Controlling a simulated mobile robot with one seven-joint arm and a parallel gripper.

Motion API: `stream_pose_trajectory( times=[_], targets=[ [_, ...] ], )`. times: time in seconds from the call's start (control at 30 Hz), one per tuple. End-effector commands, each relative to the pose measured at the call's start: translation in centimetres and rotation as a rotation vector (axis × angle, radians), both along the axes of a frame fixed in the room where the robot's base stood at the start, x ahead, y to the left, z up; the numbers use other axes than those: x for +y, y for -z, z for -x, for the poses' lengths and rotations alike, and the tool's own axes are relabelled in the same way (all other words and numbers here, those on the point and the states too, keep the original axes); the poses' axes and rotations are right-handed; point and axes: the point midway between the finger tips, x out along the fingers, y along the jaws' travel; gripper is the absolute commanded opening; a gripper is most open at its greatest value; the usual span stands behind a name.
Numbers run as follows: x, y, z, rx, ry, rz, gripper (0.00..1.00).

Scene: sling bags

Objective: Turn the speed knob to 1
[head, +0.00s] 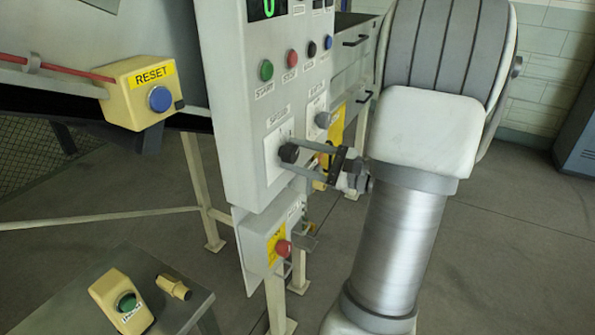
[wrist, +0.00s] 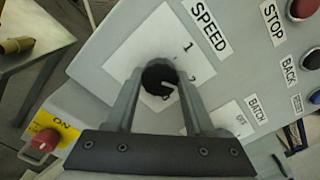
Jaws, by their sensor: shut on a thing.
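The black speed knob (head: 289,153) sits on a white plate under the SPEED label on the grey control panel (head: 229,110). In the wrist view, the knob (wrist: 159,77) is between the two fingertips of my gripper (wrist: 160,82), which is shut on it. The plate's digits 1 and 2 show to the right of the knob; another mark is partly hidden below it. A short white line shows on the knob's lower right, and I cannot tell exactly which digit it points to. In the head view, my gripper (head: 297,154) reaches the knob from the right.
START (head: 266,70), STOP and other buttons are above the knob. A BATCH switch (head: 324,119) is close to its right. A RESET box (head: 143,91) is at left, and a green-button box (head: 123,302) lies on a table.

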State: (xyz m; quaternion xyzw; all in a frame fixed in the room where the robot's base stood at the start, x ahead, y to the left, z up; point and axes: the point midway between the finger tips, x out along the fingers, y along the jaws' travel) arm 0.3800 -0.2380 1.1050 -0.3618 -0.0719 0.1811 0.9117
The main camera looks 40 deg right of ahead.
Motion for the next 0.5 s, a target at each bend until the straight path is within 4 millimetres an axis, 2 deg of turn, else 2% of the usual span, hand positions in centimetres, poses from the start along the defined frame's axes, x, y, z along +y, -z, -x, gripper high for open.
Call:
stream_pose_trajectory(
  times=[0.03,0.5],
  targets=[
    [0.02,0.71,0.0,-0.019,-0.001,0.045,0.0],
    [0.02,0.86,0.01,-0.19,-0.001,0.458,0.0]
  ],
)
